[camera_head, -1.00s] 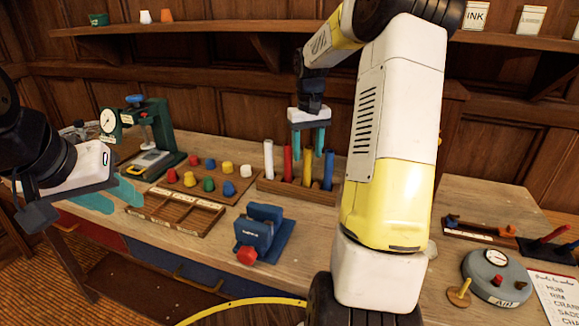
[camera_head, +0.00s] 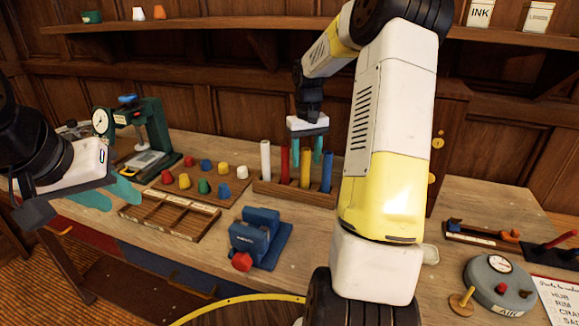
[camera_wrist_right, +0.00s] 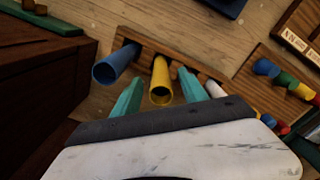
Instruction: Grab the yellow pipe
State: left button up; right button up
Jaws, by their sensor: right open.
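The yellow pipe (camera_head: 306,170) stands upright in a wooden rack (camera_head: 266,187), between a red pipe (camera_head: 285,165) and a blue pipe (camera_head: 327,171). My right gripper (camera_head: 307,160) points down over it, open, with its teal fingers on either side of the pipe's top. In the right wrist view the yellow pipe (camera_wrist_right: 161,82) shows its open end between the two spread fingers (camera_wrist_right: 160,92), with no clear contact. The blue pipe (camera_wrist_right: 115,66) is just outside one finger. My left gripper (camera_head: 108,195) is open and empty at the far left.
A white pipe (camera_head: 266,160) stands at the rack's left end. A blue vise (camera_head: 258,238), an empty divided tray (camera_head: 168,216) and a board of coloured knobs (camera_head: 233,186) lie nearby. A green press (camera_head: 150,135) stands at back left; a gauge (camera_head: 497,283) sits at right.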

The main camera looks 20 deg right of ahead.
aim_at(306, 171)
notch_tip(306, 171, down, 5)
jog(key=shift+a+f, duration=0.1)
grip_shut()
dwell(0.3)
